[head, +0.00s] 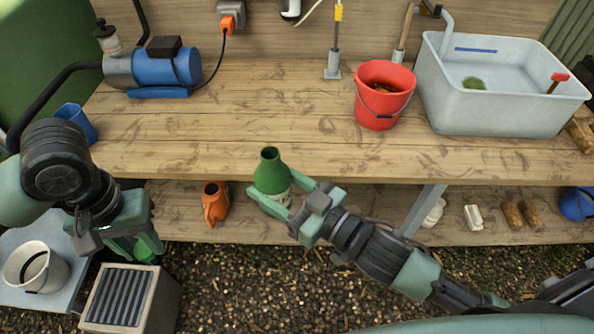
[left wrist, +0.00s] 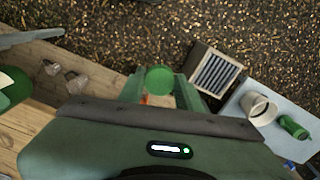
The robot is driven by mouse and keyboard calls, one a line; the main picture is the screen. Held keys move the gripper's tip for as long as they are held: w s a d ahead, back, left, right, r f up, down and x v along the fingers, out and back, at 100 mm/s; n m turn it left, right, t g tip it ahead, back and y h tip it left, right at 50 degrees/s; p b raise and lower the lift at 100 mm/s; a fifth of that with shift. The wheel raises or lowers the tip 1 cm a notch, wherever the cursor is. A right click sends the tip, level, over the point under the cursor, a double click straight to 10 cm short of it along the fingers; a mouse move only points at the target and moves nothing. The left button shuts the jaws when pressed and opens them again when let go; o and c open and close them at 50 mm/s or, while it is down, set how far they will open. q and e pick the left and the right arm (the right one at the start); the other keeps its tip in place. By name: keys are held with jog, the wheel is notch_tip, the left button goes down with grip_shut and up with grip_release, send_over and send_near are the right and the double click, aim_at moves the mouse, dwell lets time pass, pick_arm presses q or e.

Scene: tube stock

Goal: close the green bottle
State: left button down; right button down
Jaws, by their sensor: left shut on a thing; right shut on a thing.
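The green bottle (head: 271,172) stands upright in the grasp of my right gripper (head: 272,198), at the front edge of the bench. Its mouth faces up and is uncovered, with a dark opening. My left gripper (head: 143,248) is at the left, lower than the bottle and well apart from it. It is shut on a round green cap (left wrist: 160,78), which shows between its fingers in the left wrist view. In the head view the cap is mostly hidden by the fingers. Part of a green bottle with a white patch (left wrist: 10,88) shows at the left wrist view's left edge.
The wooden bench (head: 220,130) holds a blue pump (head: 165,68), a red bucket (head: 383,95) and a grey basin (head: 500,85). An orange can (head: 214,202) is on the lower shelf. A grated box (head: 125,298) and white pot (head: 35,267) are below my left gripper.

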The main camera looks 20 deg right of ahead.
pick_arm(q)
jog(key=shift+d, duration=0.1)
dwell(0.4)
jog(key=shift+n, duration=0.8)
jog(key=w+d+r, duration=0.2)
jog(key=d+r, duration=0.4)
jog(key=d, duration=0.1)
jog(key=w+d+r, duration=0.2)
jog(key=d+r, duration=0.4)
jog(key=d, duration=0.2)
jog(key=w+d+r, duration=0.2)
jog(key=d+r, duration=0.4)
jog(key=d, duration=0.2)
jog(key=shift+d+r, duration=0.1)
jog(key=shift+r, duration=0.1)
jog(key=shift+s+d+r, duration=0.1)
jog(key=shift+d+r, duration=0.25)
jog(key=shift+f, duration=0.15)
jog(key=shift+f, duration=1.9)
jog(key=shift+s, duration=0.1)
